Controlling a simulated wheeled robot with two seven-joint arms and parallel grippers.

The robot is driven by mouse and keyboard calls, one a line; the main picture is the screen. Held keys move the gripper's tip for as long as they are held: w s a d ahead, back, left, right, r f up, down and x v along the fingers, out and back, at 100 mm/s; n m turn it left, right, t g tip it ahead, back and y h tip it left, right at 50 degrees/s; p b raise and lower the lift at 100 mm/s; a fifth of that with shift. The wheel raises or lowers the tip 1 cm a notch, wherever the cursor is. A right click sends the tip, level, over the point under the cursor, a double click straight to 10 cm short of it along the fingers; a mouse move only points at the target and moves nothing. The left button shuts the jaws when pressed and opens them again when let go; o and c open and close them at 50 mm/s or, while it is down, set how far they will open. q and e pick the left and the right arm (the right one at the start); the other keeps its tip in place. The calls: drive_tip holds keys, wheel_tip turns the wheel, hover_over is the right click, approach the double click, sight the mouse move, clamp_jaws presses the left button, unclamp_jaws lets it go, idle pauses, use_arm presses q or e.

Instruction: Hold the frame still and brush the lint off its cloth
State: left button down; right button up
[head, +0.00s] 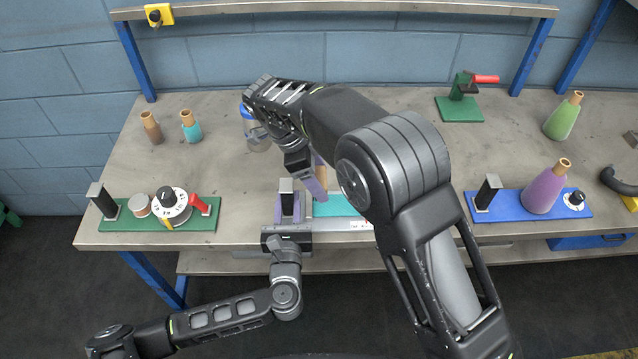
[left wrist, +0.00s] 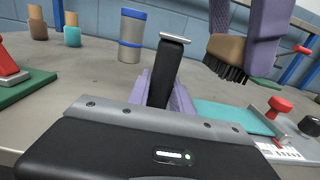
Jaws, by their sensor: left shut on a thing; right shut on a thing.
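A teal cloth (head: 338,205) lies in a pale frame (head: 340,224) at the table's front edge; my right arm hides part of it. My left gripper (head: 287,206) is shut on a black upright handle (left wrist: 168,75) at the frame's left end. My right gripper (head: 316,184) is shut on a wooden brush (head: 320,172). In the left wrist view the brush (left wrist: 227,50) has dark bristles pointing down, and they appear just above the cloth (left wrist: 232,117). I cannot make out any lint.
A green board with dials (head: 175,223) lies left, a blue board with a purple bottle (head: 543,190) right. Behind stand two small bottles (head: 190,127), a blue-banded jar (head: 256,135) and a green stand with a red lever (head: 460,105). The table's left middle is clear.

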sight(286, 186)
drive_tip(key=shift+r, duration=0.85)
use_arm(q)
drive_tip(key=c, duration=1.1)
unclamp_jaws()
drive_tip(key=shift+r, duration=0.1)
wheel_tip(286, 186, up, 10)
drive_tip(key=shift+f, duration=0.1)
